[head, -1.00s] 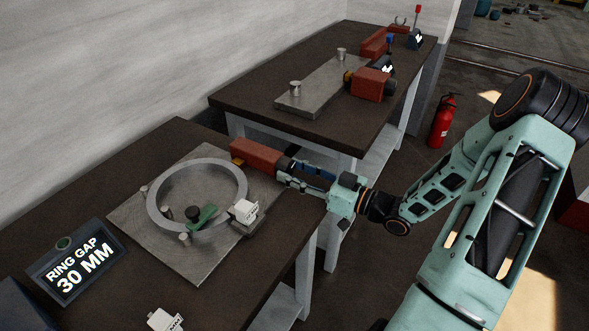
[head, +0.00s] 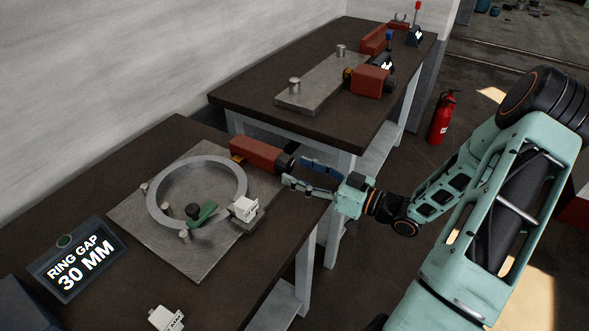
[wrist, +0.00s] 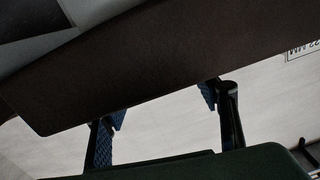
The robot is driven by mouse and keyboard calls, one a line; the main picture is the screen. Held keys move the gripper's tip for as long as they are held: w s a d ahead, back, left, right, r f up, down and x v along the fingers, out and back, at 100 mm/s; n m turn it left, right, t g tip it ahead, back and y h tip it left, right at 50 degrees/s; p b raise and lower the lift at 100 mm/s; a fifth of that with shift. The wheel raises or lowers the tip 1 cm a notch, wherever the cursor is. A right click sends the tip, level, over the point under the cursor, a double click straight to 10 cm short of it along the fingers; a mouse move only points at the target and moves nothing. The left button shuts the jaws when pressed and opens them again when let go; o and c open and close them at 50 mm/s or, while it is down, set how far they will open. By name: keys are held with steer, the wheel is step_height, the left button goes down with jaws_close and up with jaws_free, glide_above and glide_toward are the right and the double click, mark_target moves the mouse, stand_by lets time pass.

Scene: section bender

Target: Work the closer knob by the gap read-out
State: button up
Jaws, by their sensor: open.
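The red closer block (head: 256,152) sits at the right back edge of the plate, beside the ring (head: 153,207). Its dark knob (head: 285,163) faces right, toward my gripper (head: 296,172). My gripper is open, its fingers spread just right of the knob. Contact cannot be told. In the wrist view my gripper (wrist: 163,125) shows two blue-padded fingers apart with nothing seen held between them; the knob is not distinguishable there. The gap read-out (head: 78,262) at the front left shows "RING GAP 30 MM".
The ring lies on a grey plate (head: 185,265) with pins, a green lever and a white labelled block (head: 244,208). A second bench (head: 250,98) behind carries another red unit (head: 370,82). A fire extinguisher (head: 441,118) stands on the floor at right.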

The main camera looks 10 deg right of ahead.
steer(key=v, duration=1)
